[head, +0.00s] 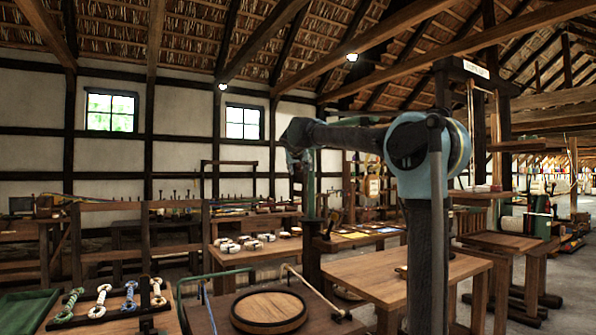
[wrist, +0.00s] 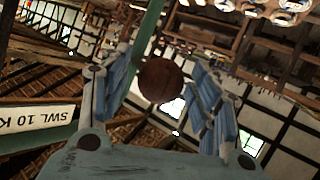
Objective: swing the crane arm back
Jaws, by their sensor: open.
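My gripper (wrist: 163,82) is open in the wrist view, with its blue-padded fingers spread. A round brown knob (wrist: 160,80) shows between the fingers. I cannot tell whether they touch it. A green bar (wrist: 151,28), seemingly part of the crane arm, runs upward behind the knob. A white plate (wrist: 38,117) reading "SWL 10 K", upside down, shows at the left edge on green metal. In the head view, a green upright (head: 309,190) stands at the end of my arm, on a dark post (head: 312,262). My fingers and the knob cannot be made out there.
A wooden table (head: 395,276) stands right of the dark post. A bench with pale round pieces (head: 245,252) is behind it. A round wooden board (head: 268,311) and a rack of rope coils (head: 102,300) lie in front. Roof beams cross above.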

